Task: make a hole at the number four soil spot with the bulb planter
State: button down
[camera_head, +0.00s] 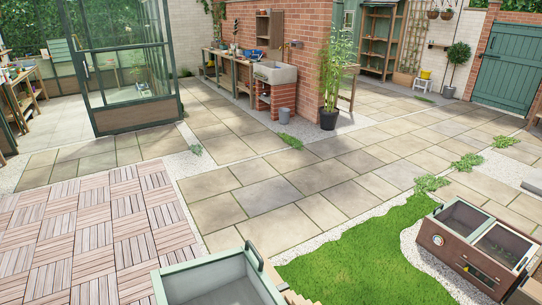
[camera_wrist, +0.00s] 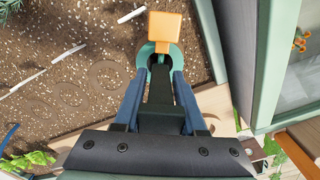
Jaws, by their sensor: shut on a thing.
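In the wrist view my gripper (camera_wrist: 159,78) has blue fingers closed on the bulb planter (camera_wrist: 166,28), which shows an orange block and a green rounded part near the fingertips. The planter is over the right part of the brown soil bed (camera_wrist: 60,28). Whether it touches the soil I cannot tell. Several ring-shaped marks (camera_wrist: 70,95) lie in a slanting row in the soil, left of the gripper. White markers (camera_wrist: 68,53) lie beside them. No numbers are readable, so I cannot tell which spot is number four. The head view shows neither gripper nor soil bed.
In the wrist view a green frame with glass (camera_wrist: 275,70) and a grey panel (camera_wrist: 236,50) stand close on the right. Green leaves (camera_wrist: 28,160) are at lower left.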

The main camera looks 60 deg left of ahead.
jog(key=shift+f+b, duration=0.7)
jog(key=shift+f, duration=0.45)
jog(key=shift+r, duration=0.15)
notch_tip(320, 180, up, 10)
jog(key=p, duration=1)
notch_tip(320, 180, up, 5)
jog(key=p, duration=0.5)
jog(key=shift+p, duration=0.35)
dwell(0.7)
